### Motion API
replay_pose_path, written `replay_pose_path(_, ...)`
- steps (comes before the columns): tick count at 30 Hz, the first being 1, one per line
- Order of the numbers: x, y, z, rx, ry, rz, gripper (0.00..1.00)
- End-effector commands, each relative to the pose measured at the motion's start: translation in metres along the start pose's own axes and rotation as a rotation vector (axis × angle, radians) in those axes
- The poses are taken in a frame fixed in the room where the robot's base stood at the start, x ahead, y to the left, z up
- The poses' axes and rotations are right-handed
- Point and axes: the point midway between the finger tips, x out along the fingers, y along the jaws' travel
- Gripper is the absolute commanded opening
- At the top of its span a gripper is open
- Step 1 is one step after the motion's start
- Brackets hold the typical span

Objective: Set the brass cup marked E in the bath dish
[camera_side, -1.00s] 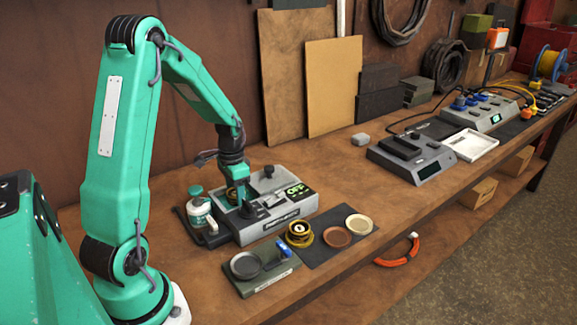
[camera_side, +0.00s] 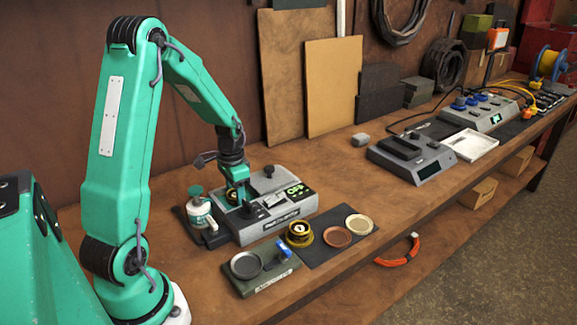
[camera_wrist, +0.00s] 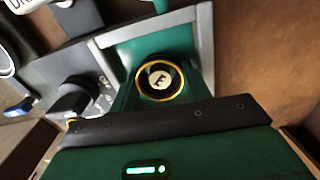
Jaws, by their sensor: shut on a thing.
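The brass cup marked E (camera_wrist: 160,79) has a yellow rim, a dark inside and a pale lettered centre. My gripper (camera_wrist: 158,92) is shut on it, and in the side view the cup (camera_side: 236,194) is at my gripper (camera_side: 240,197), over the left part of a grey machine (camera_side: 290,222). In the wrist view a grey-edged square frame with a green inside (camera_wrist: 203,40) surrounds the cup. I cannot tell whether the cup touches it. Which thing is the bath dish is unclear; a dark round dish (camera_side: 245,265) sits on a green-grey base at the front.
A second brass-and-black cup (camera_side: 299,234) stands in front of the machine. A brown dish (camera_side: 337,237) and a cream dish (camera_side: 358,225) lie on a dark mat. A white-and-green jar (camera_side: 199,213) stands to the left.

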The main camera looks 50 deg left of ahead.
Motion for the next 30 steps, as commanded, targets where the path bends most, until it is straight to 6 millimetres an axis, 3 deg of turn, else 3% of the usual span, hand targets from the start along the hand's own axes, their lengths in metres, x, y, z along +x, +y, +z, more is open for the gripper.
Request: replay_pose_path(30,0.0071,0.0001,0.0001,0.0,-0.001,0.001,0.25)
